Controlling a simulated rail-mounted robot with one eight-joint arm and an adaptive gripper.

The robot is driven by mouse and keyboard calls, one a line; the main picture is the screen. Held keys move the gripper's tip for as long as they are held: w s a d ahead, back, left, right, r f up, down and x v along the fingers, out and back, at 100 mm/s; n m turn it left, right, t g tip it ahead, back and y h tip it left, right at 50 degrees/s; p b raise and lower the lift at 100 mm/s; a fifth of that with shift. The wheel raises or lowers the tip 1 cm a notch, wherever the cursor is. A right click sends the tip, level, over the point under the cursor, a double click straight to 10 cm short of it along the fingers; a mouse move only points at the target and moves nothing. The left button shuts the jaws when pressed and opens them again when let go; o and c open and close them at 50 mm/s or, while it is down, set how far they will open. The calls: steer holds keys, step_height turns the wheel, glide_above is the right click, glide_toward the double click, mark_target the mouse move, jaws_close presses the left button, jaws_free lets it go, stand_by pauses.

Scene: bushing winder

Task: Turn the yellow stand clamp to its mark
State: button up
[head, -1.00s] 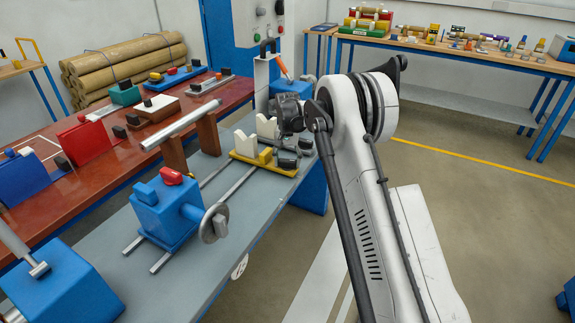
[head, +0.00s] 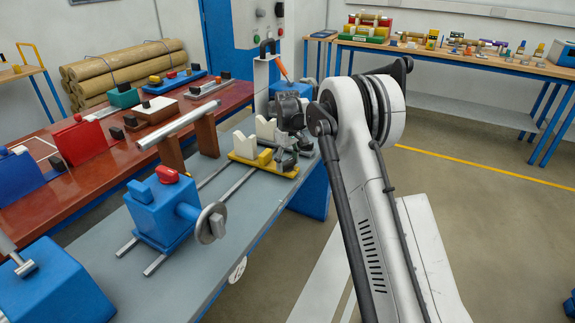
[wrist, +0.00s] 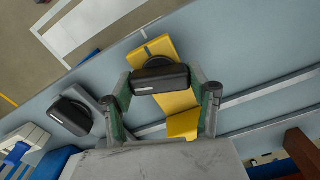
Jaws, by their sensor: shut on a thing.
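A thin grey line (wrist: 146,44) shows on the yellow plate just beyond the handle. My gripper (wrist: 160,86) is shut on this handle, one green-padded finger at each end. In the head view my gripper (head: 287,154) is low at the stand's right end and hides most of the clamp.
A second black handle (wrist: 72,116) on a grey part lies left of my gripper in the wrist view. A blue unit with a disc (head: 165,212) stands nearer on the rails. A red table (head: 85,170) with fixtures runs along the left.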

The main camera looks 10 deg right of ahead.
mark_target(288, 161)
steer(key=shift+n+b, duration=0.3)
steer(key=shift+n, duration=1.4)
steer(key=o, duration=1.2)
steer(key=shift+r, duration=0.15)
step_height(288, 161, up, 12)
steer(key=shift+f, duration=0.1)
